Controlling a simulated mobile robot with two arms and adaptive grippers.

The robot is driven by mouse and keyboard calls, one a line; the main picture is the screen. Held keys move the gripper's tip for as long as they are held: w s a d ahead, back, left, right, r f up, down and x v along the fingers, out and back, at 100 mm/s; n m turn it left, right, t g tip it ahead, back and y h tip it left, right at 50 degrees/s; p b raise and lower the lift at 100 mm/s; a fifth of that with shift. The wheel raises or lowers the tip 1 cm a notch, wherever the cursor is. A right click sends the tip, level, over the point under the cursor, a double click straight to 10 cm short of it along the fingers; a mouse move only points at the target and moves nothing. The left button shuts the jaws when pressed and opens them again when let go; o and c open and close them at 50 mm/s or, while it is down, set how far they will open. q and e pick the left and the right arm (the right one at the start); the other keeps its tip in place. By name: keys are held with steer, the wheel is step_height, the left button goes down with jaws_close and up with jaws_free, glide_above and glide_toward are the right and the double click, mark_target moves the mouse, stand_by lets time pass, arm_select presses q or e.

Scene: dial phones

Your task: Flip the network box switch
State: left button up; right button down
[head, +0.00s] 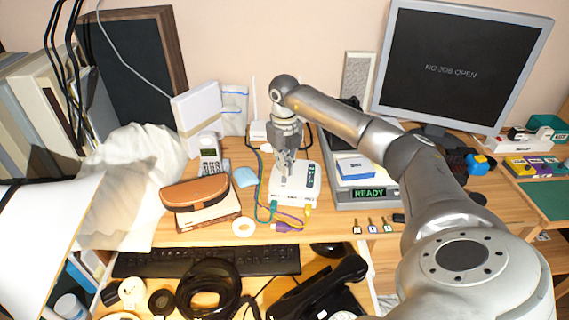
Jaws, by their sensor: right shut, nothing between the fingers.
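The network box (309,180) is a small white box on the wooden desk, with a dark panel on its right top and cables at its front. My right gripper (286,180) comes down over the left part of the box with its fingers shut and empty. I cannot tell whether the fingertips touch the box. The switch cannot be made out; the gripper may cover it. My left gripper is not in view.
A grey device with a READY display (369,194) stands right of the box. A brown case (196,193) and a cordless phone (210,157) are to the left. A keyboard (205,261) and a black handset (318,288) lie in front. A monitor (460,67) stands behind.

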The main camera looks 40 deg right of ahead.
mark_target(284, 177)
steer(key=shift+f+b, duration=0.55)
steer(key=shift+f, duration=0.6)
stand_by(0.4)
steer(key=shift+s, duration=0.1)
steer(key=shift+r+p, duration=3)
steer(key=shift+r, duration=0.5)
